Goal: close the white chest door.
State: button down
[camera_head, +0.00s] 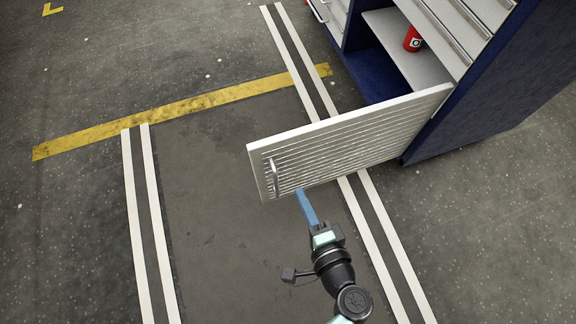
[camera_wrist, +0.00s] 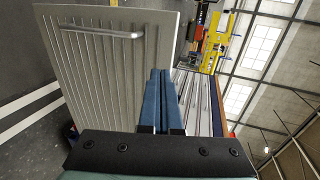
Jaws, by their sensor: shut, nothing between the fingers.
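The white chest door (camera_head: 345,140) stands wide open, swung out from the dark blue chest (camera_head: 470,100) toward the left. Its slatted face and a metal handle (camera_head: 273,178) near its free edge face me. My gripper (camera_head: 301,192) has its blue fingers shut and empty, at the lower edge of the door near the handle. I cannot tell whether the fingertips touch the door. In the wrist view the door (camera_wrist: 100,70) fills the left, with the handle (camera_wrist: 115,31) near the top, and the shut fingers (camera_wrist: 161,75) point past its right side.
Inside the open chest a red object (camera_head: 412,40) sits on a pale shelf (camera_head: 400,55). White drawer fronts (camera_head: 450,30) are beside the opening. Clear grey floor with white and yellow lines (camera_head: 180,108) lies left of the door. In the wrist view yellow equipment (camera_wrist: 217,40) stands farther off.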

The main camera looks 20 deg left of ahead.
aim_at(279, 145)
jog(key=x, duration=0.8)
jog(key=r+b+x, duration=0.1)
jog(key=x, duration=0.3)
jog(key=shift+w+a, duration=0.1)
jog(key=shift+w, duration=0.1)
jog(key=shift+w+a, duration=0.25)
jog(key=shift+w, duration=0.15)
